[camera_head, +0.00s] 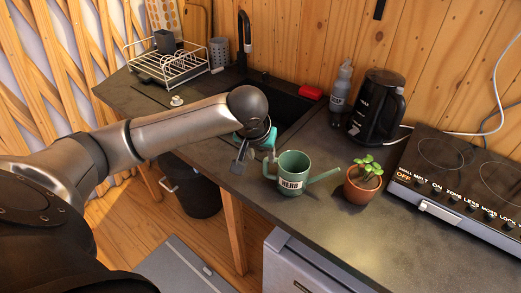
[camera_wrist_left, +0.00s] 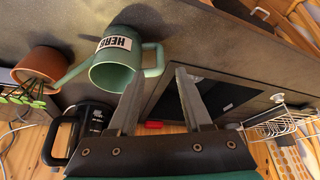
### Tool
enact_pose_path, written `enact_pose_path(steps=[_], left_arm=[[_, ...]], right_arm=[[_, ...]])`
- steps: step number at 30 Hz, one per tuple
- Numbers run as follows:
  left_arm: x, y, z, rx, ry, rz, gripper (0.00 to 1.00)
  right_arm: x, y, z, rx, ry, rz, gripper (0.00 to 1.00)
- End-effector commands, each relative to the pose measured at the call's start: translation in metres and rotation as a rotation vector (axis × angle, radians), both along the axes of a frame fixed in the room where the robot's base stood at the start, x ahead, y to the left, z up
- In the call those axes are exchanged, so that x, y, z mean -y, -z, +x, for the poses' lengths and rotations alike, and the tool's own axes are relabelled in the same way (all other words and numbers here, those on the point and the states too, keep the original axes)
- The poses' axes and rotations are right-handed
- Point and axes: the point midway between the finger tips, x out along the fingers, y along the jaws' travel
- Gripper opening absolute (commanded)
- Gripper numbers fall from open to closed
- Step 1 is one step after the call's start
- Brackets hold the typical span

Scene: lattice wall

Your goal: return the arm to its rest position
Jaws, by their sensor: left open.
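My left arm reaches in from the left in the head view, and its left gripper (camera_head: 255,160) is over the counter beside the green watering can (camera_head: 292,172). The can stands upright, its label reading HERB and its spout pointing right. In the left wrist view the gripper (camera_wrist_left: 161,72) is open, with its two fingers apart. The handle side of the watering can (camera_wrist_left: 115,68) shows close to the fingertips, between them in the picture. I cannot tell whether a finger touches the handle. My right gripper is not in view.
A potted plant (camera_head: 363,181) stands right of the can. A black kettle (camera_head: 377,108) and grey bottle (camera_head: 341,90) stand behind. The sink (camera_head: 272,104) and dish rack (camera_head: 168,66) lie farther back. A stove (camera_head: 462,178) is at right.

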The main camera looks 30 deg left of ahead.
Motion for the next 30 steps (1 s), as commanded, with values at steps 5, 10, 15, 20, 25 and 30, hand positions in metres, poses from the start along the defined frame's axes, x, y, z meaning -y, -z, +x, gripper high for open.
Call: enact_pose_path(steps=[5,10,15,20,25,30], left_arm=[[0.0,-0.006,-0.003,-0.001,-0.001,0.002,0.49],[0.0,-0.006,-0.003,0.0,0.0,0.001,0.49],[0.001,-0.006,-0.003,0.0,0.0,0.001,0.49],[0.001,-0.006,-0.003,0.0,0.002,0.001,0.49],[0.026,0.011,-0.014,-0.013,0.086,-0.011,0.49],[0.078,0.041,-0.045,-0.021,0.272,-0.036,0.49]], right_arm=[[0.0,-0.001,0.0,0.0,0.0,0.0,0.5],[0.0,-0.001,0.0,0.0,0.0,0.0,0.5],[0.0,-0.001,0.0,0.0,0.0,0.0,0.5],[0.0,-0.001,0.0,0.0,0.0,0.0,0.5],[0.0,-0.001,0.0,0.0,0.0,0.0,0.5],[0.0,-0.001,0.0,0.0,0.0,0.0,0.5]])
